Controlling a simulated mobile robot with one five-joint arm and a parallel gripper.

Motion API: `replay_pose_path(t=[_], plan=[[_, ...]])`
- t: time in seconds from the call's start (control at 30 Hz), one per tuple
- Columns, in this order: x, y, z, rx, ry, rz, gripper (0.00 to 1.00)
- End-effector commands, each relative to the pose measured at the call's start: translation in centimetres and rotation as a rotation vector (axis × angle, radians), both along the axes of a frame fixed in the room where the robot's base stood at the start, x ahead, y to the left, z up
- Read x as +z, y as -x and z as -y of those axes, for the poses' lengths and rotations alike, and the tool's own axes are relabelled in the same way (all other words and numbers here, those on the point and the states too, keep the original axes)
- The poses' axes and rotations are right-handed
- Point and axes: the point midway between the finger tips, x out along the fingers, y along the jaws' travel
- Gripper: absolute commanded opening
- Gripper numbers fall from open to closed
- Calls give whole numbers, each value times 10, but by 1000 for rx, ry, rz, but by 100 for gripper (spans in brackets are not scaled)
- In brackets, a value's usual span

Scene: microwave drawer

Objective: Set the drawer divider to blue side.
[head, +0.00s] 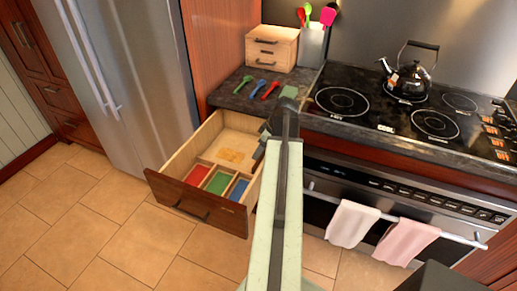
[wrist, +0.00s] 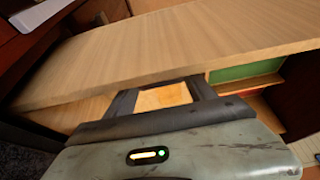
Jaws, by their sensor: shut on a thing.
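The drawer (head: 201,207) is pulled open, with pale wooden walls. Near its front are red (head: 195,175), green (head: 218,183) and blue (head: 239,189) compartments, split by thin wooden strips. I cannot tell which strip or panel is the divider. A pale orange patch (head: 231,155) shows on the floor behind them. My gripper (head: 263,140) is at the drawer's right side, partly hidden by my arm. In the wrist view my gripper (wrist: 162,96) has a tan-orange piece (wrist: 163,97) between its dark fingers; it is shut on it, but I cannot tell whether that is the divider.
A wooden board (wrist: 170,45) fills the upper wrist view. On the counter (head: 235,96) lie several coloured utensils beside a small wooden chest (head: 272,48). A stove (head: 410,110) with a kettle (head: 407,75) stands right, a fridge (head: 130,70) left. The tiled floor in front is clear.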

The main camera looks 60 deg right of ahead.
Motion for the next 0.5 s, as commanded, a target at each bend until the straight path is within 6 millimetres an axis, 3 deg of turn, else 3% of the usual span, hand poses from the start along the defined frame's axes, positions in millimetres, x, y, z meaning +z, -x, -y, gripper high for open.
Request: replay_pose_path(t=[0.03, 0.07, 0.1, 0.13, 0.5], plan=[[-2, 5, 1, 0, 2, -15, 0], [-2, 4, 0, 1, 3, -16, 69], [-2, 3, 0, 4, 2, -15, 80], [-1, 2, -1, 4, 3, -15, 85], [3, -3, -5, 14, 2, -11, 85]])
